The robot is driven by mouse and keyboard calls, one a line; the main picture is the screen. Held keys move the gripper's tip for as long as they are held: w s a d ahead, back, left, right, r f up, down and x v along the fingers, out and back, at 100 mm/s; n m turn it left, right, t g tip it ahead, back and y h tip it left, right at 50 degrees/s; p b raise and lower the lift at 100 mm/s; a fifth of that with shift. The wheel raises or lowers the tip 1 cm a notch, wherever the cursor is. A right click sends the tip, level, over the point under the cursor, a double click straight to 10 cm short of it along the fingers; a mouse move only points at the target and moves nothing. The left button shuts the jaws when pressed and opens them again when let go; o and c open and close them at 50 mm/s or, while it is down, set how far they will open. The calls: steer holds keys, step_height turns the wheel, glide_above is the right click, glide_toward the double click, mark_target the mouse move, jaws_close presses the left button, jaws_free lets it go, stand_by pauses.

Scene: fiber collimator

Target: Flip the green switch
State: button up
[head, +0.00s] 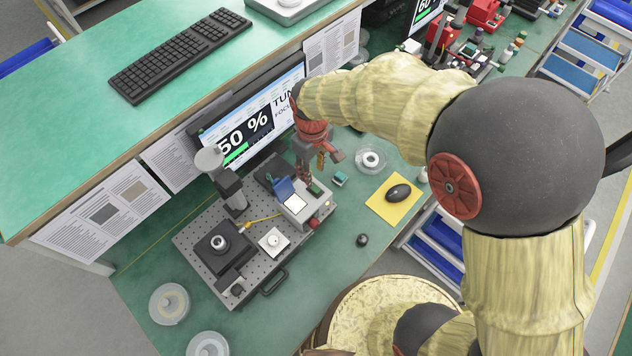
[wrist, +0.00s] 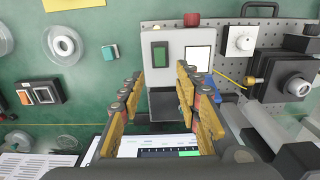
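The green switch (wrist: 160,55) is a dark green rectangle on the face of a light grey box (wrist: 176,38), at the upper middle of the wrist view. In the head view the green switch (head: 314,189) shows small on the grey box (head: 301,212). My gripper (wrist: 160,76) is open and empty, with its yellow-padded fingers apart. In the wrist view the switch lies between and just beyond the fingertips. In the head view my gripper (head: 313,166) hangs above the box's rear side. I see no contact with the switch.
A lit white panel (wrist: 199,57) and red knob (wrist: 192,19) are on the same box. The monitor (head: 250,125) is close behind my gripper. Optics sit on the perforated plate (head: 205,240).

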mark_target(313, 187)
step_height(313, 187, down, 8)
steer(key=shift+r+b, duration=0.1)
steer(key=shift+b, duration=0.45)
steer(key=c, duration=0.3)
jaws_close()
